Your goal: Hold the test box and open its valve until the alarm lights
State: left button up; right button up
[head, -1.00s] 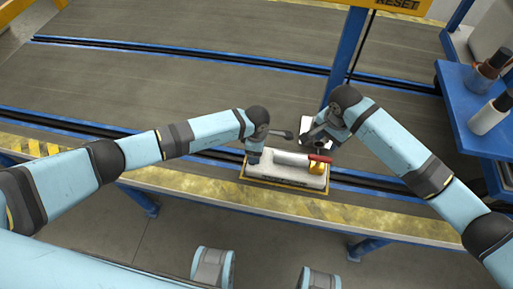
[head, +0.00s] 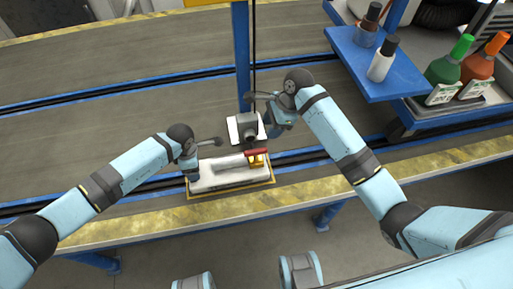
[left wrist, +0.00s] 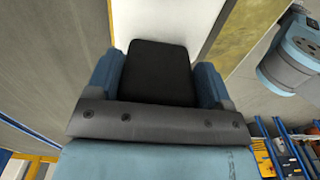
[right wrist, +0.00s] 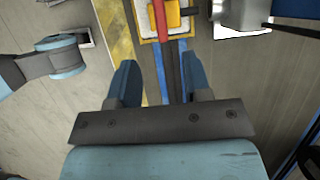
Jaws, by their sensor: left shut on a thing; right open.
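The test box (head: 215,180) is a long pale box on a yellow-edged base at the belt's near side. On its right end sits a yellow valve (head: 258,162) with a red handle (head: 254,152). Both the handle (right wrist: 160,18) and valve show at the top of the right wrist view. My left gripper (head: 192,174) is at the box's left end. In the left wrist view its fingers are shut on a black block (left wrist: 157,72) at the white box. My right gripper (right wrist: 162,82) is open and empty, just beyond and right of the valve, apart from the handle.
A grey device with a dark round part (head: 248,122) stands on a white plate beside the blue post (head: 241,60), just behind the valve; I cannot tell whether any light is lit. A blue shelf (head: 375,72) with bottles stands at right. The belt on the left is clear.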

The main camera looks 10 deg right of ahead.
aim_at(256, 150)
jog(key=x, duration=1.2)
grip_shut()
